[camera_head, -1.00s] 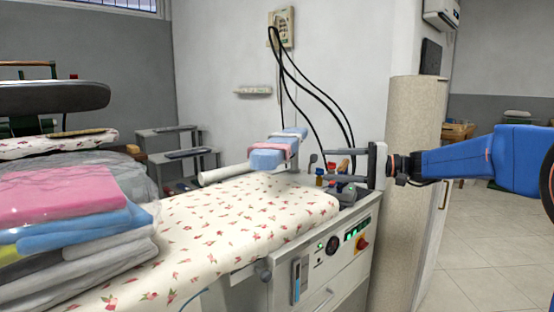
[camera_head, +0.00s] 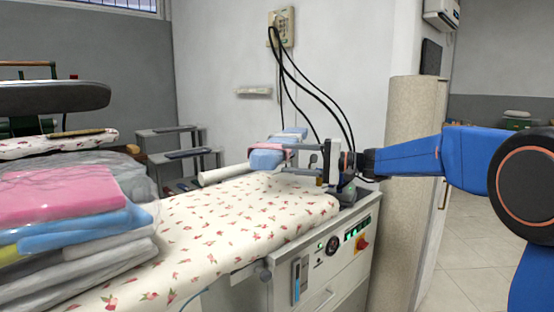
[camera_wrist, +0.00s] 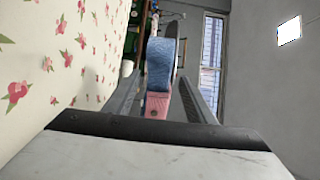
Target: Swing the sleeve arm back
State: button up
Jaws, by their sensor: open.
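The sleeve arm is a narrow blue padded board with a pink band (camera_head: 266,159), standing out over the far end of the flowered ironing board (camera_head: 220,215). My gripper (camera_head: 286,160) is open at the right side of the sleeve arm, its fingers pointing left at it. In the wrist view the sleeve arm's blue pad (camera_wrist: 160,60) and pink band (camera_wrist: 157,104) show between my two spread fingers. I cannot tell whether either finger touches it. The sleeve arm's mount is partly hidden behind my gripper.
A control panel (camera_head: 345,240) is on the machine's front below my gripper. Black cables (camera_head: 312,85) hang behind it from a wall box. Wrapped folded laundry (camera_head: 70,220) is stacked at the left. A beige column (camera_head: 408,220) stands at the right.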

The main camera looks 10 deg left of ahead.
aim_at(280, 158)
jog(key=shift+w+a, duration=0.2)
jog(key=shift+a, duration=2.25)
jog(key=shift+c, duration=0.6)
